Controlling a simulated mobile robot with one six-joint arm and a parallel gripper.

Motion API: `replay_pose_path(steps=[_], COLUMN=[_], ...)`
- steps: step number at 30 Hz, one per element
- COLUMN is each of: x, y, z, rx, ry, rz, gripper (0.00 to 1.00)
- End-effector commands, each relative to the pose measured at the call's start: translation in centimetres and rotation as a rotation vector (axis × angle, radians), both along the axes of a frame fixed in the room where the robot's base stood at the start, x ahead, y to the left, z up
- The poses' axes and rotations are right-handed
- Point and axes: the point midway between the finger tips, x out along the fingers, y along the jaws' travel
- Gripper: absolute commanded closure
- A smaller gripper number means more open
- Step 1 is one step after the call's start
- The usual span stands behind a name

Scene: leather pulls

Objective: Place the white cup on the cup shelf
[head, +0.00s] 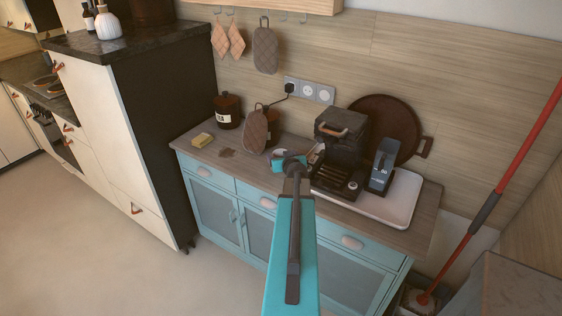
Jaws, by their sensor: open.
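My gripper (284,162) is at the far end of my teal arm, over the counter just left of the coffee machine. It is open, and its fingers are small and partly hidden by my own wrist. A small white thing (279,153) shows right behind my gripper on the counter; it may be the white cup, but my gripper covers part of it. I cannot tell whether the gripper touches it. A wooden shelf (290,4) with hooks below it is cut off by the top edge; I cannot tell whether it is the cup shelf.
A dark coffee machine (340,140) and a grey-blue device (382,165) stand on a white tray (404,200). A round brown board (388,125) leans behind them. Floor at left is clear.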

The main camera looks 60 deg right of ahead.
Motion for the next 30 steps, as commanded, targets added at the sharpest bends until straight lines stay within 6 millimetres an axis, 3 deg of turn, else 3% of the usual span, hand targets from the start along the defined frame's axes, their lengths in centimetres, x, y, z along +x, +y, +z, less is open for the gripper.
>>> replay_pose_path(steps=[10,18,20,30], x=[-0.12,-0.17,-0.19,-0.24], y=[-0.09,-0.13,-0.15,-0.19], z=[0.03,0.02,0.07,0.38], rx=[0.000,0.000,-0.001,-0.001], ry=[0.000,0.000,-0.001,0.000], rz=[-0.002,-0.002,-0.003,-0.004], gripper=[0.24,0.70,0.76,0.76])
